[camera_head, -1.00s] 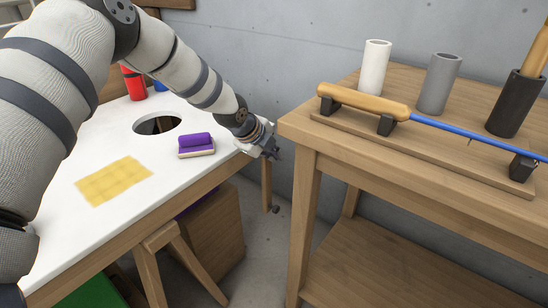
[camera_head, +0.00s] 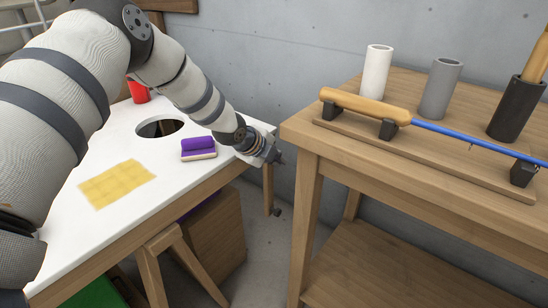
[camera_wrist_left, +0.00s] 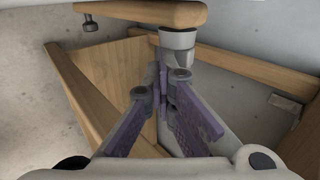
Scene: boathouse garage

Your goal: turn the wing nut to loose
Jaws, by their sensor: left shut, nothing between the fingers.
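My left gripper (camera_head: 280,160) is at the right end of the white tabletop (camera_head: 125,240), over the gap before the wooden bench. In the left wrist view its purple-padded fingers (camera_wrist_left: 164,70) come together, shut and empty. Just beyond the fingertips in that view is a pale metal cylinder (camera_wrist_left: 178,40) by a wooden bar (camera_wrist_left: 140,12). I cannot tell whether it belongs to the wing nut. No wing nut can be made out with certainty. My right gripper is not in view.
A purple block-like tool (camera_head: 198,148) and yellow cloth (camera_head: 117,184) lie on the white top, near a round hole (camera_head: 160,128). The wooden bench (camera_head: 420,180) on the right holds upright tubes and a blue-shafted, wood-handled tool (camera_head: 365,105). Its edge is close to my gripper.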

